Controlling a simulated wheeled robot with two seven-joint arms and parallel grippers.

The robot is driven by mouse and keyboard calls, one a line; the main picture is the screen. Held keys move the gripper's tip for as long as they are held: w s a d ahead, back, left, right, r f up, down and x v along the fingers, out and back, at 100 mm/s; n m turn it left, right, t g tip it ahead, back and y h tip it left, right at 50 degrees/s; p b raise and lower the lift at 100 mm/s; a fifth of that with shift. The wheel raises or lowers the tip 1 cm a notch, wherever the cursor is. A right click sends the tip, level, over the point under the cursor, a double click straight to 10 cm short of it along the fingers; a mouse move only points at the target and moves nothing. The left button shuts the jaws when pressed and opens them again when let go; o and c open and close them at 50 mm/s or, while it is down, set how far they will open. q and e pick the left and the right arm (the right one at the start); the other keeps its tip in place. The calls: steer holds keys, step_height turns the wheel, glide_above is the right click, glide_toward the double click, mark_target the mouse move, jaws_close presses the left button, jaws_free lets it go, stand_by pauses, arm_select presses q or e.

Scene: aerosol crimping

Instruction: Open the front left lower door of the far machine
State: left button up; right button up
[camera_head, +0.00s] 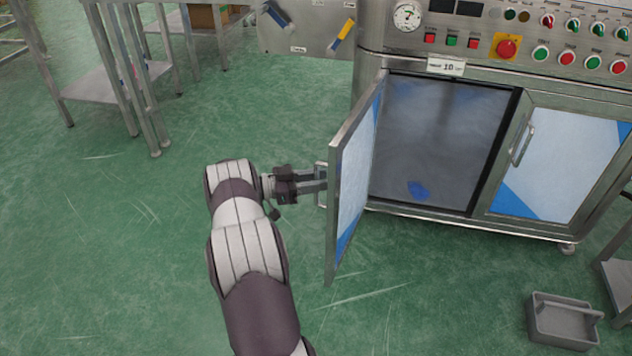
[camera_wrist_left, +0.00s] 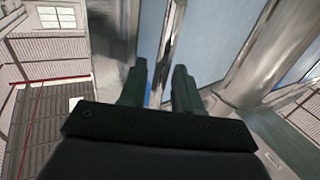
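The front left lower door (camera_head: 351,180) of the far machine (camera_head: 590,92) is swung far out from its frame, and the compartment (camera_head: 440,140) behind it is exposed. Its steel handle (camera_head: 321,186) is on the door's outer face, near the free edge. My left gripper (camera_head: 322,180) is at this handle, coming from the left. In the left wrist view my two fingers (camera_wrist_left: 160,82) stand apart with a steel bar (camera_wrist_left: 167,55) running between them. Whether they press on it cannot be told. My right gripper is not in view.
The right lower door (camera_head: 560,165) is shut. A grey caddy (camera_head: 563,322) sits on the floor at the lower right. A steel table (camera_head: 85,85) stands at the upper left. The green floor (camera_head: 110,240) left of my arm is clear.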

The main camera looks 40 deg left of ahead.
arm_select(q)
steer(key=shift+s+a, duration=0.1)
steer(key=shift+s, duration=0.1)
steer(key=p+v, duration=0.3)
steer(key=v, duration=0.9)
steer(key=shift+f, duration=0.15)
